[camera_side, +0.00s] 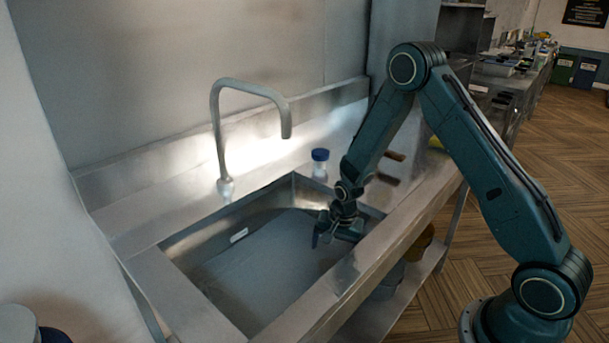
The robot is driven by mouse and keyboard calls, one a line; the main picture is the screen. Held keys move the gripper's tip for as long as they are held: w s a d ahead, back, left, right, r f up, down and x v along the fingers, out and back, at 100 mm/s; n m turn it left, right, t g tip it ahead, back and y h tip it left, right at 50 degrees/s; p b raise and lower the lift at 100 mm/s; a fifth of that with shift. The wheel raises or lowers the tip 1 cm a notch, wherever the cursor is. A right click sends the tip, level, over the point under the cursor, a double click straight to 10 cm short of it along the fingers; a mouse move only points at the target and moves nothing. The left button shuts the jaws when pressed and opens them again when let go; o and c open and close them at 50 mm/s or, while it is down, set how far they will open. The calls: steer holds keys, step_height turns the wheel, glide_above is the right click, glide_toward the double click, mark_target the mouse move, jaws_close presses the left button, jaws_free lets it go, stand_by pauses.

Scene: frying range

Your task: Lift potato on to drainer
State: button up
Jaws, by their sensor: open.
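My gripper (336,236) points down into the right part of the metal sink basin (225,286), below the level of the rim. It is open, and I see nothing held between its fingers. I cannot make out a potato; the gripper and the near sink wall hide part of the basin. No separate drainer rack shows clearly. Flat metal worktop (150,218) borders the sink, and I cannot tell which part is the drainer.
A tall curved tap (218,135) stands behind the basin. A blue-capped bottle (320,163) stands at the back rim near my arm. Brown handle-like items (388,156) lie right of my forearm. The left part of the basin is clear.

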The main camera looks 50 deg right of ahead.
mark_target(330, 262)
steer(key=shift+w+f, duration=0.1)
steer(key=shift+f, duration=0.7)
steer(key=shift+w+f, duration=0.2)
steer(key=shift+f, duration=1.1)
steer(key=shift+w+f, duration=0.2)
steer(key=shift+f, duration=1.05)
steer(key=c, duration=1.1)
steer(key=shift+r, duration=0.1)
step_height(330, 262, up, 20)
steer(key=shift+f, duration=0.1)
